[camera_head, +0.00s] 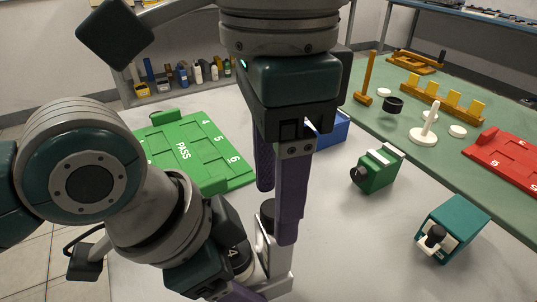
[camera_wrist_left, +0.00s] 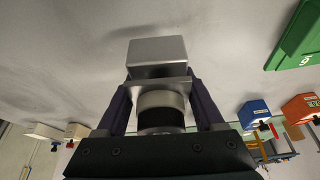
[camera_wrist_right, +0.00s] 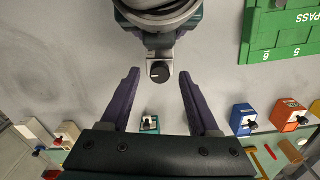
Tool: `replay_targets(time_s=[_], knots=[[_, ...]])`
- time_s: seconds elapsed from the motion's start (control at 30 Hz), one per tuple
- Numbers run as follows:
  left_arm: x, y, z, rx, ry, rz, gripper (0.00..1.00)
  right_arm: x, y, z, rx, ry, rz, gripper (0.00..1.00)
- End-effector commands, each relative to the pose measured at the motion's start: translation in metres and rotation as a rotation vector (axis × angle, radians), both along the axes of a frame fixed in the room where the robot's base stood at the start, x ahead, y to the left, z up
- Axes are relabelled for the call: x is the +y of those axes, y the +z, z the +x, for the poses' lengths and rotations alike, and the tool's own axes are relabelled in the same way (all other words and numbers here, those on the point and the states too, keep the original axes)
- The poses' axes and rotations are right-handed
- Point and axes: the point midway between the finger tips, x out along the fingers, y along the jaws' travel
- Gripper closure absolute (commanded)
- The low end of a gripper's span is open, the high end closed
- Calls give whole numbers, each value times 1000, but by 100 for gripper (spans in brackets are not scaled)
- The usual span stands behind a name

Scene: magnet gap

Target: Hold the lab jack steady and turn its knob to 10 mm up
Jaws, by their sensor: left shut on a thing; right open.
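The lab jack is a grey metal block (camera_head: 277,278) standing on the light table at the bottom of the head view. It also shows in the left wrist view (camera_wrist_left: 157,50). Its black round knob (camera_head: 267,208) is on top; in the right wrist view the knob (camera_wrist_right: 160,72) carries a white mark. My left gripper (camera_wrist_left: 160,88) is shut on the lab jack, low down; the arm hides much of it in the head view. My right gripper (camera_head: 276,215) is open, pointing down over the knob. In the right wrist view its fingers (camera_wrist_right: 159,76) lie either side of the knob, apart from it.
A green PASS board (camera_head: 190,150) lies behind to the left. A blue box (camera_head: 328,130), a green box (camera_head: 377,170) and a teal box (camera_head: 452,228) stand to the right. A green mat (camera_head: 400,150) holds wooden parts and a red board (camera_head: 508,160).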

Motion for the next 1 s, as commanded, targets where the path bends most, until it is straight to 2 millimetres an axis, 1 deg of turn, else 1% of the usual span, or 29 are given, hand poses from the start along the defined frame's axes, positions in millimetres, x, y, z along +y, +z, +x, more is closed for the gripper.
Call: replay_targets(time_s=[0.1,0.37,0.47,0.9,0.93,1.0], knots=[[-1,1,0,-2,0,-2,100,0,-7,0,1,0,0,38],[-1,1,0,-2,0,-2,100,0,-8,0,0,1,1,38],[-1,1,0,-2,0,-2,100,0,-8,0,0,0,1,48],[0,1,1,-2,0,-2,100,0,-8,0,1,0,1,98],[0,1,1,-2,0,-2,100,0,-8,0,1,0,1,100],[0,1,1,-2,0,-2,100,0,-8,0,1,0,1,100]])
